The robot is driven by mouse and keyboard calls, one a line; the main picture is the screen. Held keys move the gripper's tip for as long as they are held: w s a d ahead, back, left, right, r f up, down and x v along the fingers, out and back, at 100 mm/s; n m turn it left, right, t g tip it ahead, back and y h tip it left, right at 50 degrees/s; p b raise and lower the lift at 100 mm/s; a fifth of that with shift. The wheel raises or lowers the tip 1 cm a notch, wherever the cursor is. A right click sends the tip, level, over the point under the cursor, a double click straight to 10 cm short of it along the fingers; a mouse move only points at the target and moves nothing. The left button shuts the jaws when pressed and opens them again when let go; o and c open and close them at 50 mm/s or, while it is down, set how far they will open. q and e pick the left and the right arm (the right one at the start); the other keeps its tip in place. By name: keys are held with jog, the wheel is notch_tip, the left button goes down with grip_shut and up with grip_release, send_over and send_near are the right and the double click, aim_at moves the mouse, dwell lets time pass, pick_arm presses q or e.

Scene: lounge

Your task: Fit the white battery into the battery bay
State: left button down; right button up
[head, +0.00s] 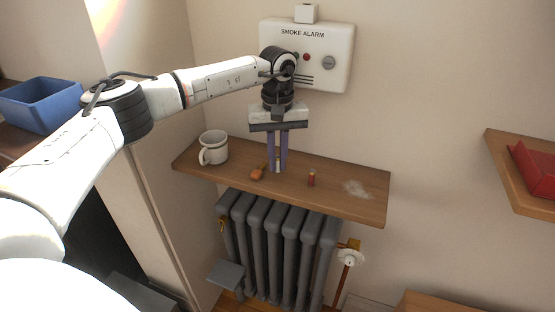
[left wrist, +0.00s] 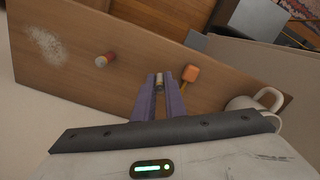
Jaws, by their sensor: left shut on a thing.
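My left gripper (head: 278,168) points down over the wooden wall shelf, its purple fingers shut on the white battery (head: 277,163). In the left wrist view the small pale battery (left wrist: 158,84) shows between the fingertips, mostly hidden by them. The fingertips are at or just above the shelf top; I cannot tell whether the battery touches it. The white smoke alarm (head: 332,47) is on the wall above and behind the gripper, with a small white box (head: 306,13) on its top. I cannot make out a battery bay opening. My right gripper is not in view.
On the wooden shelf (head: 350,207) stand a white mug (head: 214,147), a small orange-headed object (head: 258,173), a red battery-like cylinder (head: 311,179) and a pale powdery patch (head: 357,189). A grey radiator (head: 285,225) is below. A blue bin (head: 42,104) is left, a red tray (head: 535,170) right.

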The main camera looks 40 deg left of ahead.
aim_at(278, 156)
pick_arm(q)
jog(key=shift+r+p, duration=1.25)
jog(key=shift+r, duration=0.45)
jog(key=shift+d, duration=0.1)
